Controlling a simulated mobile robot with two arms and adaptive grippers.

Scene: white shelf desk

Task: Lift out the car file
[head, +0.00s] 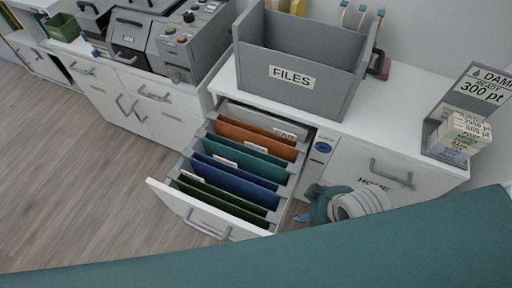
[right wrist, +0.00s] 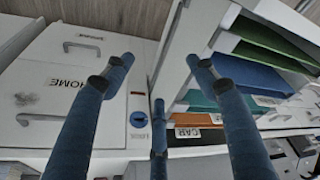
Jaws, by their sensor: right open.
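The open white drawer (head: 165,196) holds several hanging files in a row. The orange file (head: 255,137) is near the back, and a pale tab beside it, reading "CAR", shows at its upper right. In the right wrist view the orange file (right wrist: 203,103) has a pale "CAR" tab (right wrist: 187,132) at its lower edge. My right gripper (head: 308,205) is just right of the drawer, open and empty. In the right wrist view its spread fingers (right wrist: 160,75) point past the drawer's side, apart from the files. My left gripper is out of view.
Teal (head: 244,160), blue (head: 236,181) and green (head: 222,201) files sit in front of the orange one. A grey "FILES" box (head: 300,95) stands on the desk above. A "HOME" drawer (head: 370,165) is right of the open drawer. Wooden floor lies clear at left.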

